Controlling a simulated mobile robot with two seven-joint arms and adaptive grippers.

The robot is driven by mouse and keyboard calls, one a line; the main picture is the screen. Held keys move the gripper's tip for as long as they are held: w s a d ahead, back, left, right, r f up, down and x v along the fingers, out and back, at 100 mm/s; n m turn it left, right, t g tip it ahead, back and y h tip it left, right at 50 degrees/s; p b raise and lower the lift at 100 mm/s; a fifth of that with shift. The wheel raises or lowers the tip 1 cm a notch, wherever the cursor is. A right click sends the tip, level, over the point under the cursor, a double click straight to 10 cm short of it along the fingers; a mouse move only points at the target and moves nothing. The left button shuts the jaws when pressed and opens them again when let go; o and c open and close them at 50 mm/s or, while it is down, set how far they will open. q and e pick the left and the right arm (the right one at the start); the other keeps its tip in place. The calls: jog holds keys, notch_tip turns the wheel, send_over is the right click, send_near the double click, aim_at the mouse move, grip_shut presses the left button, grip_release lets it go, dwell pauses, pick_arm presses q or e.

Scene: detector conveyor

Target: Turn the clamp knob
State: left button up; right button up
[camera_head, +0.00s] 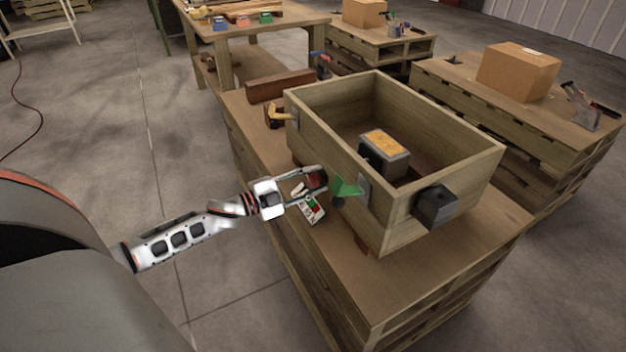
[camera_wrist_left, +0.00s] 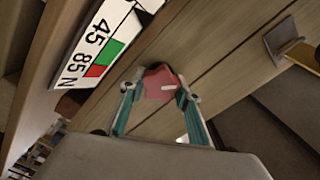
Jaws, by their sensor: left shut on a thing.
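The clamp knob (camera_wrist_left: 160,84) is red with a small white mark, on the side of the wooden box in the left wrist view. My left gripper (camera_wrist_left: 158,92) has a finger on each side of the knob and is shut on it. In the head view the left gripper (camera_head: 318,178) reaches the near left side of the box from the left, and the knob shows as a dark red patch between its fingers. A white dial label (camera_wrist_left: 92,45) with numbers, "N" and green and red fields is beside the knob. My right gripper is out of view.
The open wooden box (camera_head: 448,128) stands on a wooden workbench (camera_head: 420,285). A grey block with a yellow top (camera_head: 384,146) sits inside it. A green pointed piece (camera_head: 345,188) and a black box (camera_head: 435,205) are on its outside. Floor to the left is clear.

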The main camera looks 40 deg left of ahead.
pick_arm(q)
jog(key=m, duration=0.4)
jog(key=shift+f, duration=0.2)
jog(key=shift+m+b, duration=0.45)
jog(key=shift+m, duration=1.05)
jog(key=o, duration=1.1)
jog(key=shift+r, duration=0.1)
jog(key=shift+s, duration=0.15)
jog(key=v, duration=1.1)
jog(key=shift+s+a, duration=0.2)
jog(key=shift+s, duration=0.15)
